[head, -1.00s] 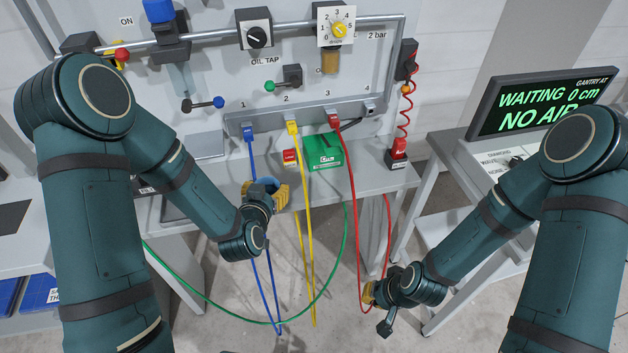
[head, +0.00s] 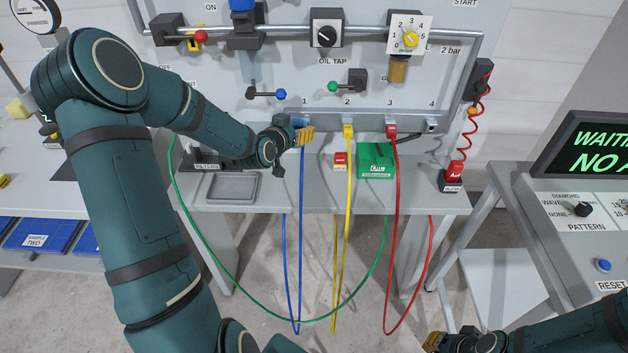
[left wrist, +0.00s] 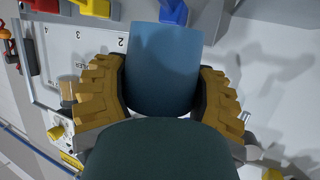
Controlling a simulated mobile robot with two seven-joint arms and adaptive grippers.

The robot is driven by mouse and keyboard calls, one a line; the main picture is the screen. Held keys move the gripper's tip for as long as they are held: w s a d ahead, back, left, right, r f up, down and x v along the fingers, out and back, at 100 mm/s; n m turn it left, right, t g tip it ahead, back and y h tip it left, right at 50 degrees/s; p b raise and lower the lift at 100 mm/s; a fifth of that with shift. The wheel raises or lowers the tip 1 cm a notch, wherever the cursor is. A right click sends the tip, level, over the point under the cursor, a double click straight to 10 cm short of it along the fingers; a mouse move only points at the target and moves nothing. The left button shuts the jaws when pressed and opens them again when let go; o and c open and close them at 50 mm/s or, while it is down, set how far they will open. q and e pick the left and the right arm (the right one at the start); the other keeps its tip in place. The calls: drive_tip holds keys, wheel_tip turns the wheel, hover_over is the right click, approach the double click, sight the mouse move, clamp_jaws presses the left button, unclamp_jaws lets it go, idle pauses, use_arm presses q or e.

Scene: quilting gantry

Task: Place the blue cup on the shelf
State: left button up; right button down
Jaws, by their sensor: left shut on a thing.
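The blue cup (left wrist: 163,68) is between the yellow padded fingers of my left gripper (left wrist: 165,90) in the left wrist view. In the head view my left gripper (head: 304,135) is at the panel by plug position 1, above the grey shelf-like ledge (head: 290,197). The blue patch there may be cup or blue plug; I cannot tell them apart. My right gripper (head: 438,341) is at the bottom edge, partly cut off, with its opening not visible.
A green oil box (head: 375,161) and a red block (head: 340,161) stand on the ledge right of my left gripper. A shallow metal tray (head: 232,187) lies to the left. Blue, yellow and red hoses (head: 399,230) hang in front. The ledge between tray and red block looks clear.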

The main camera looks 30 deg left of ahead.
use_arm(q)
wheel_tip(320, 180, down, 18)
drive_tip(key=shift+r+b, duration=0.1)
drive_tip(key=shift+b, duration=1.05)
drive_tip(key=o, duration=1.3)
drive_tip(key=shift+c, duration=0.2)
